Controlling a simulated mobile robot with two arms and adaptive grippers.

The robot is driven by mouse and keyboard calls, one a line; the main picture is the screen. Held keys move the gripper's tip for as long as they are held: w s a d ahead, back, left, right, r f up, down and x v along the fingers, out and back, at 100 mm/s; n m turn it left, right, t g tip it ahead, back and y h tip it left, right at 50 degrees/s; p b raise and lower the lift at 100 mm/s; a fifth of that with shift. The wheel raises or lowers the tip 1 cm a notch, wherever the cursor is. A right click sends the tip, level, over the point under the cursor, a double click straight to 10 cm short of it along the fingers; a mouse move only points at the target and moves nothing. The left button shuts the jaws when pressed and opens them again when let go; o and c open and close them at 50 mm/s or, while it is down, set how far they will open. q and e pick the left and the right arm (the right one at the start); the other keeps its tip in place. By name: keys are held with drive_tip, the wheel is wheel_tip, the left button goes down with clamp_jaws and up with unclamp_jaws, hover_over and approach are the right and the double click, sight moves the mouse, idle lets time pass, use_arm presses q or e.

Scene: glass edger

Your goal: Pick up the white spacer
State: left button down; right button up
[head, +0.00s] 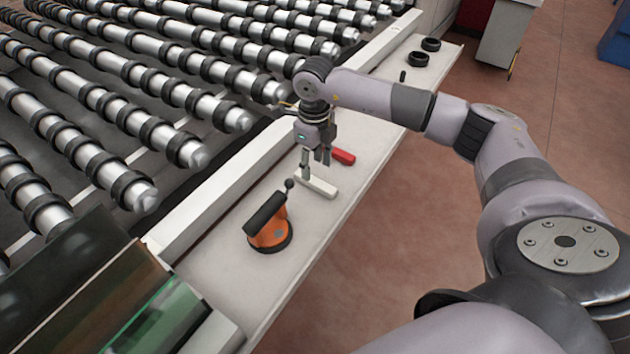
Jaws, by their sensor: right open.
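The white spacer (319,187) is a short pale bar lying flat on the light ledge (318,225) beside the rollers. My right gripper (316,170) points down just above and behind it, with its fingers apart and nothing visible between them. One finger overlaps the spacer's left end in the picture; whether it touches cannot be told. My left gripper is not in view.
A red bar (343,156) lies close behind the gripper. An orange tool with a black handle (268,228) stands nearer on the ledge. Black rings (419,58) lie at the far end. Rows of rollers (170,145) fill the left. Bare ledge lies in front of the spacer.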

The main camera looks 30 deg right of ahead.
sight(313, 179)
drive_tip(key=shift+f, duration=0.25)
drive_tip(key=f, duration=0.2)
drive_tip(key=f+p, duration=0.1)
drive_tip(key=f, duration=0.1)
drive_tip(key=shift+w+a+f, duration=0.15)
drive_tip(key=shift+w+f, duration=0.05)
drive_tip(key=shift+f, duration=0.3)
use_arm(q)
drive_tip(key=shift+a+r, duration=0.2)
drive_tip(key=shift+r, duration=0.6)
use_arm(e)
drive_tip(key=shift+c, duration=0.2)
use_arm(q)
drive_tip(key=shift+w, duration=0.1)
use_arm(e)
drive_tip(key=c, duration=1)
drive_tip(key=shift+r, duration=0.1)
